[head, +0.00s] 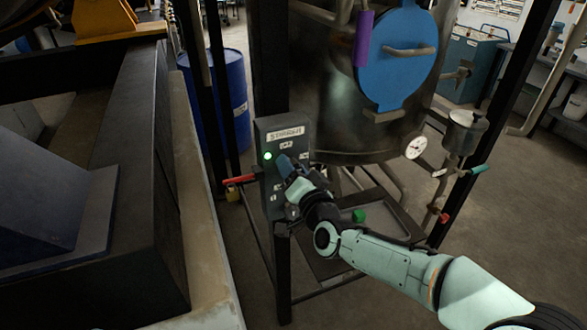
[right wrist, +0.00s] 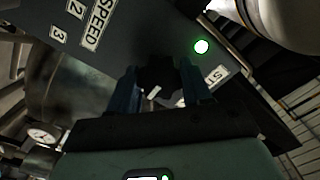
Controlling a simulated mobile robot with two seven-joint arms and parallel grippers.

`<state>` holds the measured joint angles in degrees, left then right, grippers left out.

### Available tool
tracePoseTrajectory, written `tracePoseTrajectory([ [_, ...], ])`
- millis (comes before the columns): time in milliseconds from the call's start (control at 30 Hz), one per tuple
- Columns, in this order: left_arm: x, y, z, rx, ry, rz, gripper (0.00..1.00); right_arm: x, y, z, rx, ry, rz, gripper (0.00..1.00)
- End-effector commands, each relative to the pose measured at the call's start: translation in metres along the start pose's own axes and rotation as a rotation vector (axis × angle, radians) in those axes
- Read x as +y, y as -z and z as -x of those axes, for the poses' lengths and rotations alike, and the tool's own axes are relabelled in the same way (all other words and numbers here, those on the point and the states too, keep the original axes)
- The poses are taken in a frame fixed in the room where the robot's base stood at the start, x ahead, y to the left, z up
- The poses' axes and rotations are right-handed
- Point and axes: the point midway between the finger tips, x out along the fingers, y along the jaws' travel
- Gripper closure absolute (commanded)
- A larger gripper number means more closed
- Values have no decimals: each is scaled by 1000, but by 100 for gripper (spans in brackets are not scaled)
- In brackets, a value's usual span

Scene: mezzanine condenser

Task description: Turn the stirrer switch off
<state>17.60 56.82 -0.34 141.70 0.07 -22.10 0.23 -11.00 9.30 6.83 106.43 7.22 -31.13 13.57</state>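The dark grey stirrer box (head: 268,130) is fixed to a black post, its label reading STIRRER. A green lamp (head: 268,155) on it is lit; the lamp also shows in the right wrist view (right wrist: 201,47). My right gripper (head: 287,166) is at the face of the box and covers part of it. In the right wrist view its two blue fingers (right wrist: 158,82) stand apart, one on each side of a dark knob (right wrist: 160,74) with a white mark. Whether they touch the knob cannot be told. My left gripper is out of view.
A steel vessel (head: 335,115) with a blue hatch (head: 405,65) stands behind the box. A red handle (head: 239,180) with a yellow padlock juts out at the box's left. A gauge (head: 415,147) and valves are at the right. A blue drum (head: 232,85) stands behind on the left.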

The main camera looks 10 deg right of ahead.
Motion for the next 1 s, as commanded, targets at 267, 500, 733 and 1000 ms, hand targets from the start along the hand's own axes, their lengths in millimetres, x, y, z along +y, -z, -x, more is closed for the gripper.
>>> tracePoseTrajectory([
  [267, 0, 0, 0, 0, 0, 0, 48, -1, 3, 0, 7, 2, 4, 82],
  [500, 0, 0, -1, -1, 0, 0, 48, -1, 3, 0, 9, 2, 64, 82],
  [733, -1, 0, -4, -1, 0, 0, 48, -2, 4, 0, 11, 1, 218, 82],
  [1000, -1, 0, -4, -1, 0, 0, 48, -3, 5, 0, 13, 1, 470, 82],
])
